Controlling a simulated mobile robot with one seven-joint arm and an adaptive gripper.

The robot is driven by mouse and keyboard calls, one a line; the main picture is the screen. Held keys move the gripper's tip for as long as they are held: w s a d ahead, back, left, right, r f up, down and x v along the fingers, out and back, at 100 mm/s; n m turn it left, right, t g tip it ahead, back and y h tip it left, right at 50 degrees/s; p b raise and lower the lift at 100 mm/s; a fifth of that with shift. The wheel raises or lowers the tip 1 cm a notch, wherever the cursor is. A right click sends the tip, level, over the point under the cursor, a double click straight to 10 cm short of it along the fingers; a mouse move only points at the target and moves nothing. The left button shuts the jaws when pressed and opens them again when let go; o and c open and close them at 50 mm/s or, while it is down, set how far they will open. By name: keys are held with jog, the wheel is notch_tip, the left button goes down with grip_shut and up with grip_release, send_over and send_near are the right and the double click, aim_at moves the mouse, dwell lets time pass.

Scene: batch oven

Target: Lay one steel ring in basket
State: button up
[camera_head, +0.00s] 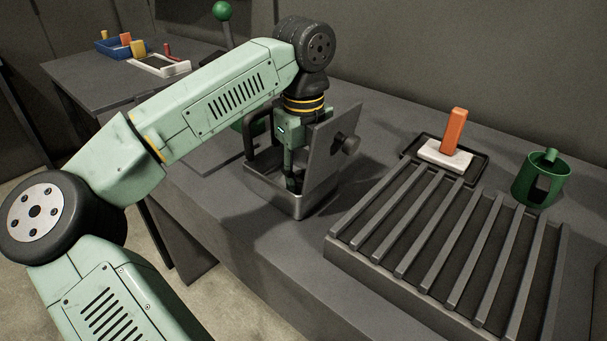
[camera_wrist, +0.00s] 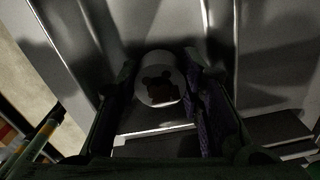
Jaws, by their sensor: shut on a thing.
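My gripper (camera_head: 292,183) reaches down inside a low open metal box, which looks like the basket (camera_head: 297,207). In the wrist view my gripper (camera_wrist: 163,82) is shut on a short pale grey cylindrical piece with a dark opening in its end, which looks like the steel ring (camera_wrist: 153,62). The ring is hidden in the head view. Whether it touches the basket floor cannot be told. A black loop handle (camera_head: 250,146) stands at the box's left side.
An upright grey panel (camera_head: 322,165) with a dark knob (camera_head: 350,145) stands close right of my gripper. A slatted rack (camera_head: 400,218), an orange block (camera_head: 453,131) on a white plate and a green cup (camera_head: 527,184) lie right. A green-balled lever (camera_head: 222,11) rises behind my arm.

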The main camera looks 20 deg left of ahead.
jog(key=shift+f+b, duration=0.5)
jog(key=shift+f, duration=0.15)
jog(key=o, duration=1.3)
jog(key=shift+c, duration=0.2)
jog(key=shift+r, duration=0.15)
notch_tip(320, 180, up, 12)
